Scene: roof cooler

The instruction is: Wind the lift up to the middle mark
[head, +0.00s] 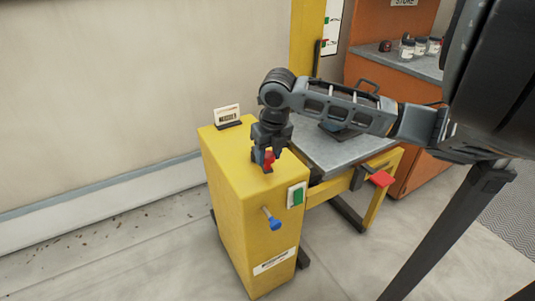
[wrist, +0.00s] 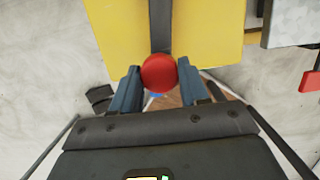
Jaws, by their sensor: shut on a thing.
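A yellow lift housing (head: 235,185) stands in the middle of the head view. A red knob (head: 268,161) is at its top; in the wrist view the knob (wrist: 159,73) sits between the fingertips, on a dark grey crank arm (wrist: 160,25). My gripper (head: 268,153) points down and is shut on the knob. The grey lift platform (head: 325,155) is behind and right of the housing, partly hidden by my arm. A white scale (head: 330,25) with green and red marks is beside the yellow mast (head: 305,40); its lower part is hidden.
A blue-tipped lever (head: 275,223) and a green switch (head: 297,195) are on the housing front. An orange cabinet (head: 390,90) with jars (head: 407,46) stands behind.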

